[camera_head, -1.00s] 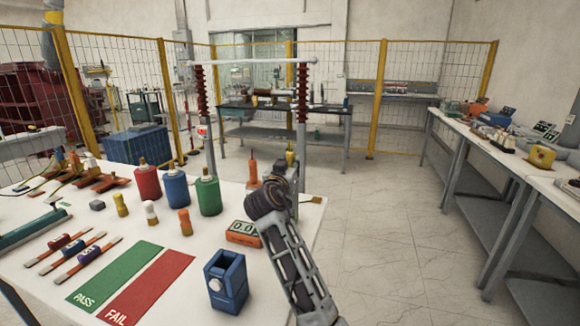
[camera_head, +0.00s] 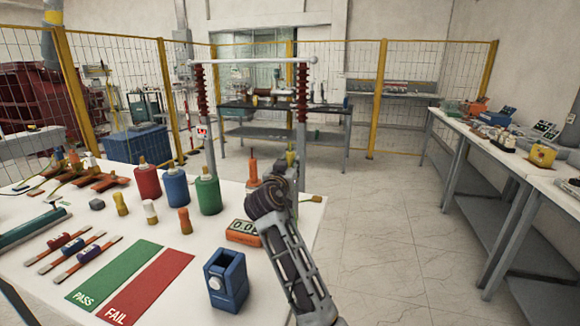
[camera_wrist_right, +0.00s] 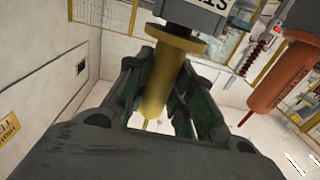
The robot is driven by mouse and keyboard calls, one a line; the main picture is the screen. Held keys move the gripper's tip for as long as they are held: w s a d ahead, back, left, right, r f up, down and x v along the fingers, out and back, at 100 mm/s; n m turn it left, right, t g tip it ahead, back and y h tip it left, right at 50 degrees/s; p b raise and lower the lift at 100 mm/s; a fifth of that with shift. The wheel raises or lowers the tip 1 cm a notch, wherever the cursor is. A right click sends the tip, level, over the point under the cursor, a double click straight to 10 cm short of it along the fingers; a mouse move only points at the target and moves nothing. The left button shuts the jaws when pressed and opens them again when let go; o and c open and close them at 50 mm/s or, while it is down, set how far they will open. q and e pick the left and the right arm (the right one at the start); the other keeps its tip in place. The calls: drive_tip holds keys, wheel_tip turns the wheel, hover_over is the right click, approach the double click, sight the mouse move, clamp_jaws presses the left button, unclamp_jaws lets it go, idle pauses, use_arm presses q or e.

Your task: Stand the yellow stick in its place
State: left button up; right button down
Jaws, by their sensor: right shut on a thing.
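My right gripper (camera_wrist_right: 160,95) is shut on the yellow stick (camera_wrist_right: 155,92), with its fingers on both sides of the shaft. A wide yellow collar and a grey block with partly cut-off lettering (camera_wrist_right: 195,14) show at the stick's upper end in the wrist view. I cannot tell whether collar and block are joined. In the head view my right gripper (camera_head: 283,172) is over the table's far right corner, and the yellow stick's tip (camera_head: 291,157) shows beside it. The arm hides the stick's lower part. An orange stick (camera_head: 253,172) stands just left. My left gripper is out of view.
A meter (camera_head: 243,232) and an open blue box (camera_head: 226,280) stand close to my right arm. Red, blue and green cylinders (camera_head: 208,193) and small bushings stand farther left. Green and red mats (camera_head: 150,290) lie in front. Two ribbed posts (camera_head: 302,100) rise behind the table.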

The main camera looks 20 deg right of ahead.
drive_tip(key=shift+f, duration=0.3)
idle(0.6)
drive_tip(key=c, duration=1.1)
unclamp_jaws()
drive_tip(key=shift+c, duration=0.2)
drive_tip(key=shift+r, duration=4.95)
drive_tip(key=shift+r, duration=0.1)
wheel_tip(320, 180, up, 9)
drive_tip(key=p, duration=0.8)
drive_tip(key=shift+p, duration=0.3)
drive_tip(key=shift+r+p, duration=0.35)
drive_tip(key=shift+p, duration=0.1)
